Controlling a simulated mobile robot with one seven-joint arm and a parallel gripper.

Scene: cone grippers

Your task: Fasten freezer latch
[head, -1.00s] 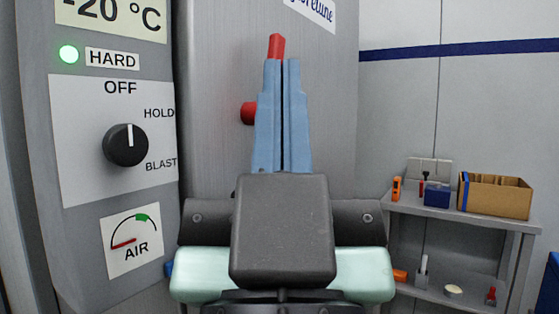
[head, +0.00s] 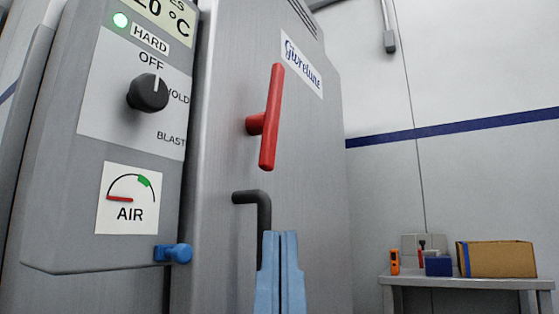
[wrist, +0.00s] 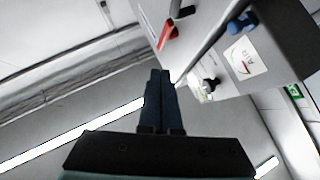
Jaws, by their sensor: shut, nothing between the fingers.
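A red lever handle (head: 272,118) on a short red stub stands out from the grey freezer front (head: 320,180) in the head view. It is near upright, its top leaning slightly right. A dark bent handle (head: 264,215) is below it. My gripper (head: 281,235) is shut and empty, its blue fingers pointing up. The fingers are below the red lever in the picture and overlap the lower end of the dark handle; I cannot tell whether they touch it. In the wrist view my gripper (wrist: 160,72) is shut below the red lever (wrist: 168,35), with a gap between.
A grey control panel (head: 60,180) with a black knob (head: 148,92), an AIR gauge (head: 128,200) and a blue knob (head: 174,253) is at left. At right a shelf (head: 470,284) carries a cardboard box (head: 498,259). The space right of the red lever is clear.

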